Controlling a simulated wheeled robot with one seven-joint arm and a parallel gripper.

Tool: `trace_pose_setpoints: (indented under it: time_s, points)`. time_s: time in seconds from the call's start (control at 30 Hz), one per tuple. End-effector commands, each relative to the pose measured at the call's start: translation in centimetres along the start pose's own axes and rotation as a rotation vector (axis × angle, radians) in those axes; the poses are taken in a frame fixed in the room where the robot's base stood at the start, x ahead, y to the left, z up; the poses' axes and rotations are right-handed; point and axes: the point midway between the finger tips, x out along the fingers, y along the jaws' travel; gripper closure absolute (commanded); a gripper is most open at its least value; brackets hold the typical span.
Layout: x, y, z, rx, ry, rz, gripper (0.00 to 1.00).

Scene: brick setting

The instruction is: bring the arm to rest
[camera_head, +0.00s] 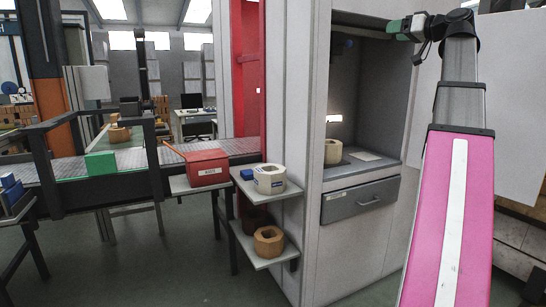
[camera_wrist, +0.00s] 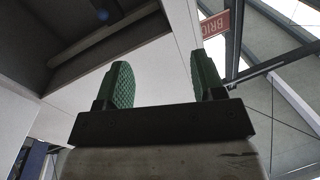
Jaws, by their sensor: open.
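My gripper (camera_head: 398,27) is at the upper right of the head view, in front of the top right edge of a grey cabinet (camera_head: 312,250) with an open bay. Its green fingers point left. In the wrist view, my gripper (camera_wrist: 162,80) shows two green ribbed fingers standing well apart with nothing between them. The wrist view looks upward past the fingers at a pale panel and the roof. My pink arm column stands at the right of the head view.
Inside the bay, a beige ring-shaped block (camera_head: 332,152) stands above a grey drawer (camera_head: 360,200). Left of the cabinet, a shelf holds a white ring block (camera_head: 270,179) and a blue block (camera_head: 247,174).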

Motion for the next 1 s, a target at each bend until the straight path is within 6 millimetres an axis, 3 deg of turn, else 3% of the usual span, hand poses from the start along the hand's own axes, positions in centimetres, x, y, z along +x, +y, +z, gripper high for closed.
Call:
trace_pose_setpoints:
  time_s: [0.37,0.57,0.77,1.0]
  points:
    - [2.2,2.1,4.7,0.059,-0.059,0.027,0.38]
    - [4.0,3.7,9.1,0.109,-0.115,0.053,0.38]
    - [6.7,5.7,16.3,0.185,-0.207,0.094,0.38]
    - [10.3,7.6,28.1,0.291,-0.366,0.164,0.38]
